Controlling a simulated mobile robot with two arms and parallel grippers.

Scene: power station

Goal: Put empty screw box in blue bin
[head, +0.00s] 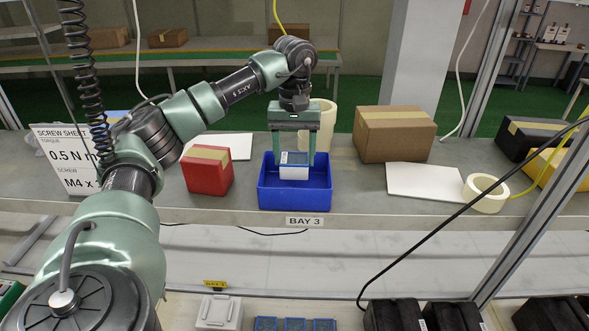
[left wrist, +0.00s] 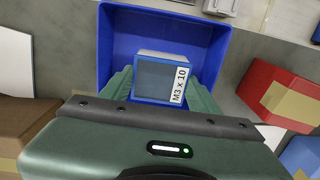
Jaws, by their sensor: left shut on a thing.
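The screw box (head: 294,167) is a small white and blue box. My left gripper (head: 294,160) is shut on it and holds it at the blue bin (head: 295,199), within the bin's opening as the head view shows it. In the left wrist view the box (left wrist: 160,80) shows a dark grey face and a label reading "M3 x 10", between the two green fingers. The blue bin's wall (left wrist: 120,45) surrounds it there. I cannot tell whether the box touches the bin floor. My right gripper is not in view.
A red box (head: 208,172) stands left of the bin on the grey bench. A cardboard box (head: 394,133) and a white sheet (head: 424,181) lie to the right. Tape rolls stand behind the bin and at right (head: 485,193). A "BAY 3" label (head: 304,221) marks the front edge.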

